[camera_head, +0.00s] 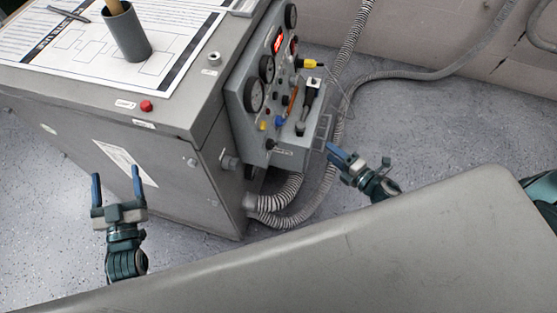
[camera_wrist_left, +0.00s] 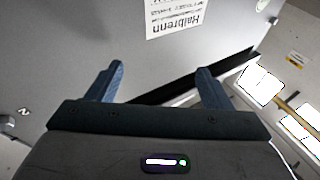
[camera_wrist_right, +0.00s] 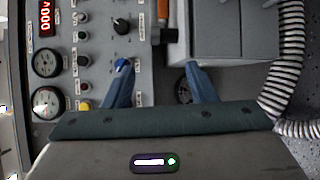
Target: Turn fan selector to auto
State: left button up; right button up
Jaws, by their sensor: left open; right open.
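The grey control panel (camera_head: 240,108) is on the side of a large grey cabinet. It carries several small knobs; their labels are too small to read, so I cannot tell which is the fan selector. A black rotary knob (camera_wrist_right: 121,26) shows in the right wrist view, above my fingers. A blue knob (camera_head: 279,121) sits low on the panel. My right gripper (camera_head: 358,158) is open and empty, right of the panel and apart from it; its fingers (camera_wrist_right: 157,68) overlap the panel in the wrist view. My left gripper (camera_head: 116,177) is open and empty before the cabinet's front.
Round gauges (camera_head: 254,95), a red display (camera_head: 278,43) and a yellow plug (camera_head: 307,64) crowd the panel. Ribbed hoses (camera_head: 283,200) run below and beside it. A grey cup (camera_head: 128,38) and a red button (camera_head: 146,106) are on the cabinet top.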

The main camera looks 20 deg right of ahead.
jog(key=a+r+n+y+b, duration=0.2)
jog(key=a+n+y+b, duration=0.2)
jog(key=n, duration=0.2)
jog(key=n+g+y+b, duration=0.2)
jog(key=n+y+b, duration=0.1)
jog(key=n, duration=0.3)
send_near(276, 146)
jog(key=x, duration=0.8)
jog(key=shift+w+p, duration=0.2)
jog(key=shift+p, duration=0.15)
jog(key=shift+w+a, duration=0.3)
jog(key=shift+a, duration=0.1)
pick_arm(q)
jog(key=s+d+r+t+h, duration=0.1)
jog(key=s+r+t, duration=0.3)
jog(key=s+r, duration=0.4)
notch_tip(276, 146, up, 5)
jog(key=shift+d+r+t, duration=0.15)
jog(key=shift+d+t, duration=0.15)
jog(key=shift+s, duration=0.1)
pick_arm(e)
jog(key=c, duration=1)
